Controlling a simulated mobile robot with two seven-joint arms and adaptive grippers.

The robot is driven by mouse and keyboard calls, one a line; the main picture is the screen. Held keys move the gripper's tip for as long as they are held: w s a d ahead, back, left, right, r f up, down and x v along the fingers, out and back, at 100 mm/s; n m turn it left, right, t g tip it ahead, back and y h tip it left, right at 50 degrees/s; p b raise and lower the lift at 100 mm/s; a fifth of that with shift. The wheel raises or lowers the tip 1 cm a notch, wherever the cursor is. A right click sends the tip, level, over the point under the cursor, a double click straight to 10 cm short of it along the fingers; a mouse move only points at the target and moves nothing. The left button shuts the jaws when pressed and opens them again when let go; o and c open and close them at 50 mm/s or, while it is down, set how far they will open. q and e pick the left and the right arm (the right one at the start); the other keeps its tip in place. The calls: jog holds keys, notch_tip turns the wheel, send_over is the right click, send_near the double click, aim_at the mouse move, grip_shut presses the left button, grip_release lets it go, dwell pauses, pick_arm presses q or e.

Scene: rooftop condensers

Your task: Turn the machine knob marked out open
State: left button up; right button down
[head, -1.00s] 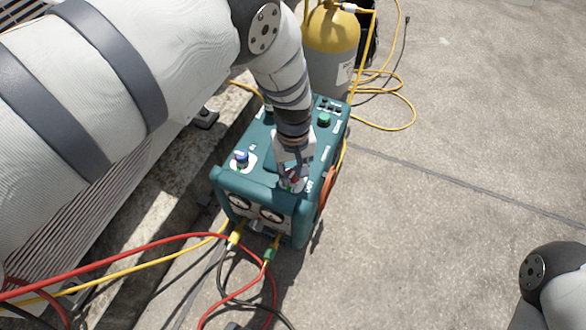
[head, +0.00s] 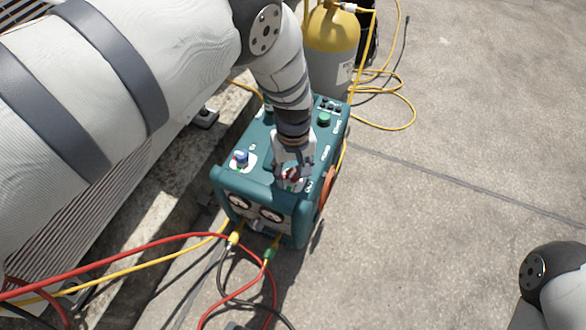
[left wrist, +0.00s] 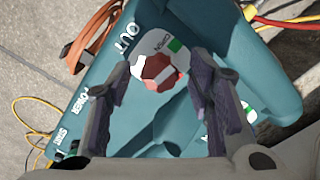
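The teal machine (head: 262,190) stands on the concrete. Its red knob (head: 291,174) sits on a white plate near the front right corner of the top. In the left wrist view the knob (left wrist: 156,72) shows a white stripe, with the word OUT and a green mark labelled OPEN beside it. My left gripper (head: 291,168) is over the knob. In the left wrist view its fingers are spread, one on each side of the knob, with gaps visible. I cannot tell exactly where the stripe points. My right gripper is out of view.
A blue knob (head: 241,158) sits on the left of the machine's top, and a green button (head: 324,118) at the back. Two gauges (head: 255,208) and hoses are on the front. A yellow-topped cylinder (head: 332,45) stands behind. Open concrete lies to the right.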

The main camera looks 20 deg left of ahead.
aim_at(293, 173)
pick_arm(q)
notch_tip(293, 173, up, 12)
dwell(0.3)
